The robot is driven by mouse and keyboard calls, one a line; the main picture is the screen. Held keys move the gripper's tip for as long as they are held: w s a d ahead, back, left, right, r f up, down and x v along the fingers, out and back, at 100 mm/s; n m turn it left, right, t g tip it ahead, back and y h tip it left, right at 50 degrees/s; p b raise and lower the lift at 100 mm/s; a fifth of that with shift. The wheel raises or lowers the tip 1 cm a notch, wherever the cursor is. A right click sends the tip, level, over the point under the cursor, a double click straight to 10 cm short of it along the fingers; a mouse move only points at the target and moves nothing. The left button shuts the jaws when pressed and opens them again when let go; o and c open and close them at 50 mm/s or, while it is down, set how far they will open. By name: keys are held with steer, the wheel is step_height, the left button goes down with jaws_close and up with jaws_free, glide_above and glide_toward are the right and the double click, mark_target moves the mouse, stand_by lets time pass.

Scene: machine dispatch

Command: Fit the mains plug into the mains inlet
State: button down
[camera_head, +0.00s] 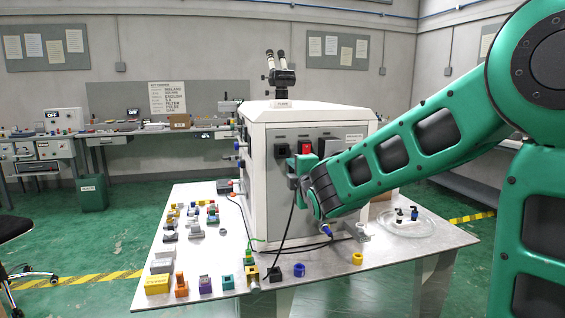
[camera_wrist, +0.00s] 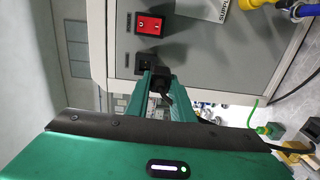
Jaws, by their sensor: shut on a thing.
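The white machine (camera_head: 258,180) stands on the table with a grey panel facing me. The black mains inlet (camera_head: 281,151) sits at the panel's upper left, beside a red switch (camera_head: 304,148). In the wrist view the inlet (camera_wrist: 145,62) shows just beyond my fingertips, partly covered. My gripper (camera_head: 295,168) is shut on the black mains plug (camera_wrist: 163,77), close in front of the panel and slightly below the inlet in the head view. The plug's front is hidden, so contact with the inlet cannot be told. Its black cord (camera_head: 289,222) hangs down to the table.
Several small coloured connectors and blocks cover the table's left and front, including an orange one (camera_head: 181,286). A clear dish (camera_head: 414,224) with small parts sits at the right.

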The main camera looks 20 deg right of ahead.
steer(key=r, duration=0.2)
steer(key=shift+a+r+t, duration=0.25)
steer(key=shift+r+t, duration=0.05)
steer(key=shift+a, duration=0.1)
steer(key=shift+w, duration=0.1)
steer(key=shift+w, duration=2.2)
steer(key=shift+w, duration=0.85)
steer(key=c, duration=1.5)
jaws_free()
steer(key=shift+o, duration=0.2)
